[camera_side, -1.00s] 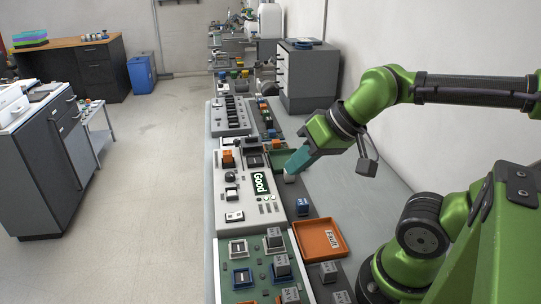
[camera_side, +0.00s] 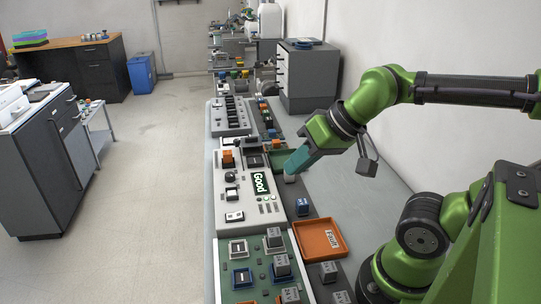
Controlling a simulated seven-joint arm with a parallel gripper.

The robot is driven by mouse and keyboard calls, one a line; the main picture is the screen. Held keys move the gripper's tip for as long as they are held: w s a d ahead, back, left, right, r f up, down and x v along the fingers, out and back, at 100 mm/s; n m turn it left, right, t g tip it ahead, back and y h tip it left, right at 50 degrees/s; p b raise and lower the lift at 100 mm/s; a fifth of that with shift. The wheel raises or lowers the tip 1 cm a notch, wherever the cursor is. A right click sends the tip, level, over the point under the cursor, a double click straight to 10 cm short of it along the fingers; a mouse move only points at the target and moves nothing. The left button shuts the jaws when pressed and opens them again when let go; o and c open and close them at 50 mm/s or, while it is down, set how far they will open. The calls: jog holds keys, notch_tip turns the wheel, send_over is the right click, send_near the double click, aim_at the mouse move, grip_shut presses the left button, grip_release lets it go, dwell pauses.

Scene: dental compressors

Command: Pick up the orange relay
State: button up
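An orange relay (camera_side: 227,157) sits on the upper left of the white test panel (camera_side: 243,200). Another small orange piece (camera_side: 277,144) lies farther back, by the green tray (camera_side: 283,156). A grey relay in an orange-edged socket (camera_side: 290,296) is at the bottom edge of the view.
A green board (camera_side: 255,262) holds several grey relays. The grey bench right of the trays (camera_side: 345,198) is clear.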

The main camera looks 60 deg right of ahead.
jog(key=o, duration=1)
jog(key=shift+c, duration=0.2)
jog(key=m+g+h, duration=0.4)
jog(key=m+h, duration=0.1)
send_near(227, 153)
jog(key=x, duration=0.4)
jog(key=shift+w+a+f, duration=0.1)
jog(key=shift+a+f, duration=0.05)
jog(key=shift+d+x, duration=0.1)
jog(key=shift+x, duration=1.25)
jog(key=shift+d+x, duration=0.15)
jog(key=shift+x, duration=1.2)
